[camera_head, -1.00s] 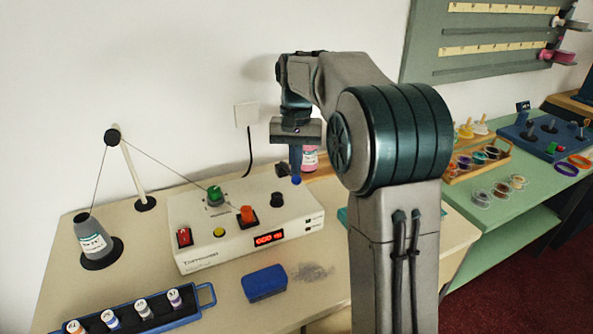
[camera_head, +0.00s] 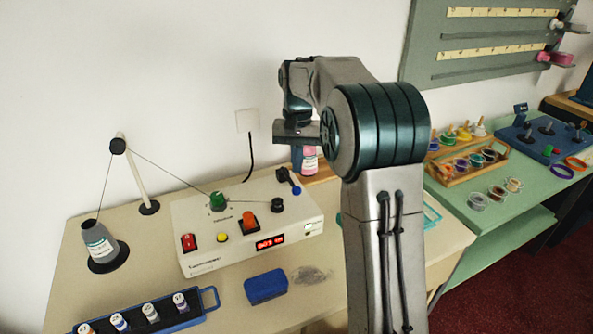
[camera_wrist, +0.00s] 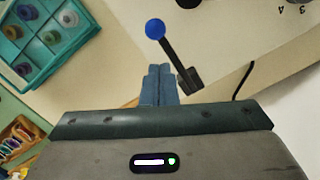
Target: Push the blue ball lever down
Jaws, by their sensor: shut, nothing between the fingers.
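The blue ball (camera_head: 296,190) is on the end of a black lever (camera_head: 287,178) at the back right of the white control box (camera_head: 190,215). The lever slopes from its mount toward the front in the head view. The ball (camera_wrist: 155,28) and the lever arm (camera_wrist: 175,58) also show in the wrist view, beyond and beside the fingers. My gripper (camera_head: 297,172) is shut and empty, pointing down behind the ball. Its fingertips (camera_wrist: 158,70) are close to the lever arm; I cannot tell if they touch it.
The box also carries a green knob (camera_head: 217,199), an orange switch (camera_head: 249,220), a red switch (camera_head: 188,242) and a lit red display (camera_head: 270,242). A pink-labelled bottle (camera_head: 310,161) stands behind my gripper. A blue block (camera_head: 266,287) lies in front of the box.

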